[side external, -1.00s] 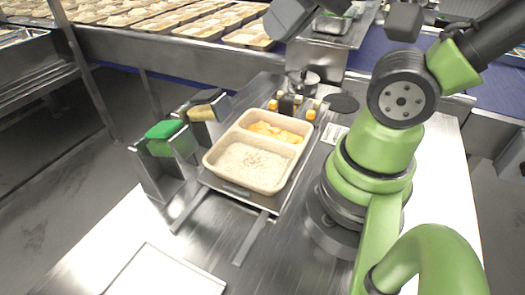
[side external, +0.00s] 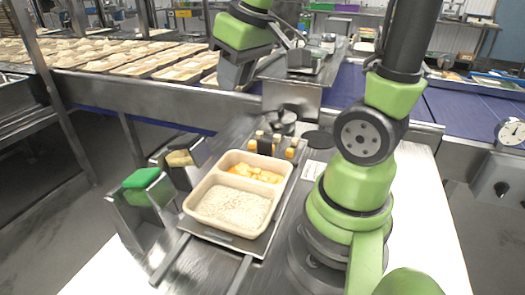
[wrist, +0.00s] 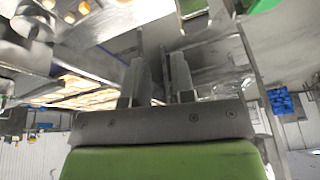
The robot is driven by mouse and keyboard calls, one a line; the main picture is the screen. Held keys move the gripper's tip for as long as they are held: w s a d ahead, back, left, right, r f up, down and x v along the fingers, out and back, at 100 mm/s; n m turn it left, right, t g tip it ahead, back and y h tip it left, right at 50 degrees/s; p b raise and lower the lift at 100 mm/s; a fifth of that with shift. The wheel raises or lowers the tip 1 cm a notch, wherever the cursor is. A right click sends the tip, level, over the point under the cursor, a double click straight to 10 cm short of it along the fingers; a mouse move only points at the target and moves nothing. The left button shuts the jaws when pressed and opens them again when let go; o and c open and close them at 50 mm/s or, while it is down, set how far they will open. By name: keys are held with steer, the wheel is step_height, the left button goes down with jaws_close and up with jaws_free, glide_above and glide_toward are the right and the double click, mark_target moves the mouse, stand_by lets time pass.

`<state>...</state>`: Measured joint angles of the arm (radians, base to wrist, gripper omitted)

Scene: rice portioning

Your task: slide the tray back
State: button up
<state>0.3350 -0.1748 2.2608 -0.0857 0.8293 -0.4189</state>
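A beige two-compartment tray (side external: 190,204) sits on a metal slide plate (side external: 250,243) over two rails. White rice (side external: 230,207) fills its larger near compartment and yellow pieces (side external: 255,173) lie in the smaller far one. My gripper (side external: 237,82) is raised beyond the tray in the side view, apart from it. In the wrist view my gripper (wrist: 159,75) shows two fingers with a clear gap and nothing between them. The tray is not clearly visible in the wrist view.
A green sponge (side external: 142,178) and a yellow sponge (side external: 179,158) sit in metal holders left of the tray. Small bottles (side external: 266,146) stand close behind it. A scale (side external: 305,65) and a conveyor with filled trays (side external: 150,68) are further back. The near rails are clear.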

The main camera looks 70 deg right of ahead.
steer(key=w+d+f+g, duration=0.2)
steer(key=d+f, duration=0.3)
steer(key=d, duration=0.2)
steer(key=n+g, duration=0.2)
glide_above(264, 141)
step_height(264, 141, down, 8)
steer(key=shift+r, duration=0.25)
steer(key=shift+d+f, duration=0.25)
steer(key=shift+f, duration=0.4)
step_height(264, 141, down, 9)
jaws_close()
steer(key=shift+a, duration=0.15)
